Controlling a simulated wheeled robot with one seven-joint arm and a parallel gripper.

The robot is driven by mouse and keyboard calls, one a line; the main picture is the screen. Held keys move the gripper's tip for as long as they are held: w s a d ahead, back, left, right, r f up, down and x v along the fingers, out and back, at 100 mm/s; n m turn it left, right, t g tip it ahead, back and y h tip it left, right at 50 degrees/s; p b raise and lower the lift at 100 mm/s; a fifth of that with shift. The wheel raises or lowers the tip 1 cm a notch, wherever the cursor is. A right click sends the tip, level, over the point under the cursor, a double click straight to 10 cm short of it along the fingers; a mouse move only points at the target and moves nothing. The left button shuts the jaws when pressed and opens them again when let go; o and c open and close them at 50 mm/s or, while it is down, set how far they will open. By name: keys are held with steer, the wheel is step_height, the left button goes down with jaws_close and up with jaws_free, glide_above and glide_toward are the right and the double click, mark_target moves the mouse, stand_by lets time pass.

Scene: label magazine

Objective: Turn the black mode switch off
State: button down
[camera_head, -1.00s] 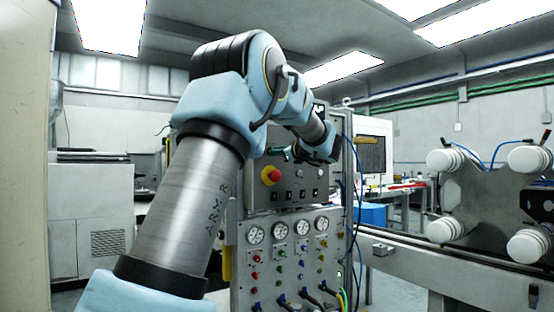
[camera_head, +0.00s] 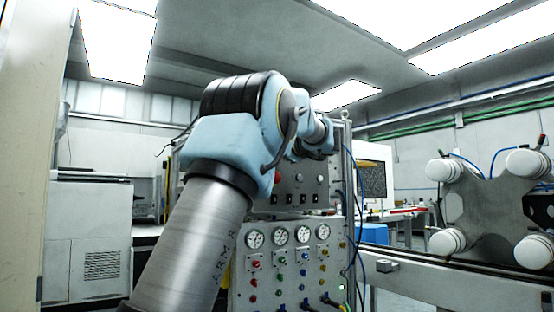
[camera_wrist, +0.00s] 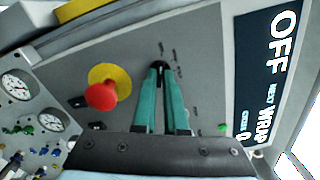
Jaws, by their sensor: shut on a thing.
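The black mode switch (camera_wrist: 160,67) is a small dark knob on the grey control panel (camera_wrist: 205,60) in the wrist view. My gripper (camera_wrist: 160,74) has two teal fingers that come together on the knob. The fingertips cover part of it, so its exact turn angle is hard to read. A dark display (camera_wrist: 268,75) on the panel reads "OFF" in large white letters, with smaller text below. In the head view my own arm hides the switch and the fingertips.
A red mushroom button (camera_wrist: 102,96) on a yellow disc sits left of the switch, close to my fingers. Gauges (camera_head: 280,235), coloured buttons and levers fill the lower panel. Blue cables (camera_head: 358,190) hang along the panel's right side. A machine with white rollers (camera_head: 441,242) stands at right.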

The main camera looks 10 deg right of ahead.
stand_by(0.4)
steer(key=c, duration=1)
jaws_free()
steer(key=shift+o, duration=0.2)
steer(key=b+v, duration=0.1)
steer(key=v, duration=0.9)
steer(key=shift+s+d+b, duration=0.2)
steer(key=shift+s+b, duration=0.15)
